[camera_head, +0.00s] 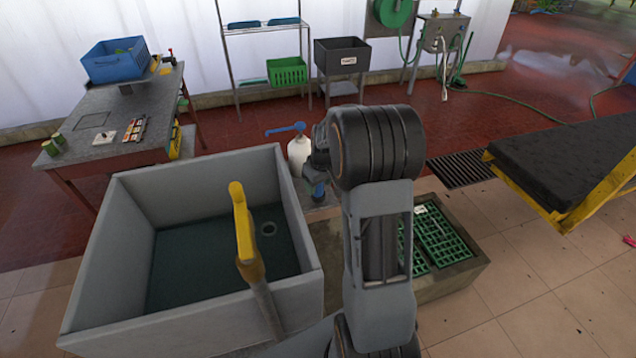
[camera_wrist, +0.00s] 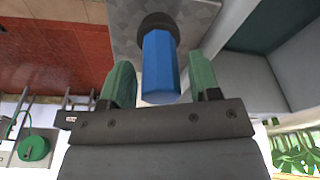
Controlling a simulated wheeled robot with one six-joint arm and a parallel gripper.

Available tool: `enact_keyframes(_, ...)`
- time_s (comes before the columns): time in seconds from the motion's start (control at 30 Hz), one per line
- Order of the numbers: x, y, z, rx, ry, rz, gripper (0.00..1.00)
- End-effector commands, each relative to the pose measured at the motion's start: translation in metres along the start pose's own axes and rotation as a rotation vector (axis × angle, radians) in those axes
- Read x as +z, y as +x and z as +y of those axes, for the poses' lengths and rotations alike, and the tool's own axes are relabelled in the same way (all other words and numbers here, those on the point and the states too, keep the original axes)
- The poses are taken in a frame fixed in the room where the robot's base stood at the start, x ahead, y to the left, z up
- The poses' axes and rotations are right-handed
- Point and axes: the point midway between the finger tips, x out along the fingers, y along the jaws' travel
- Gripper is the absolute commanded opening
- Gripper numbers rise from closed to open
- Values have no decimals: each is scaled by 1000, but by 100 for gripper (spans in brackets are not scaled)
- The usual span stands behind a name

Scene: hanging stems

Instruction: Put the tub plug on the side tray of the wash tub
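The tub plug, a blue faceted grip on a dark round base, shows in the wrist view (camera_wrist: 160,65) and in the head view (camera_head: 319,190). Its base appears to stand on the speckled grey side tray (camera_wrist: 197,15), beside the right wall of the grey wash tub (camera_head: 195,168). The side tray also shows in the head view (camera_head: 330,199). My gripper (camera_wrist: 163,78) is above the plug, its green fingers on either side of the blue grip with a narrow gap at each. It is open, and my arm hides part of the tray.
A white bottle with a blue pump (camera_head: 299,152) stands behind the plug, close to my gripper. A yellow-handled tap (camera_head: 243,222) rises in front of the tub, whose drain (camera_head: 268,229) is bare. A box with green grating (camera_head: 440,237) lies right of my arm.

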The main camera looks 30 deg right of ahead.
Motion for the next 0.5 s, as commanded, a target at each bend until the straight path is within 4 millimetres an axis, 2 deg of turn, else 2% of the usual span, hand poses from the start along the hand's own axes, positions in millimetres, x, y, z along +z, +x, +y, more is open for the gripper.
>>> enact_keyframes(0.27, 0, -1, 0, 0, 0, 0, 61)
enact_keyframes(0.4, -1, -10, 0, 1, 0, 2, 61)
enact_keyframes(0.5, -1, -25, 1, 2, 0, 4, 61)
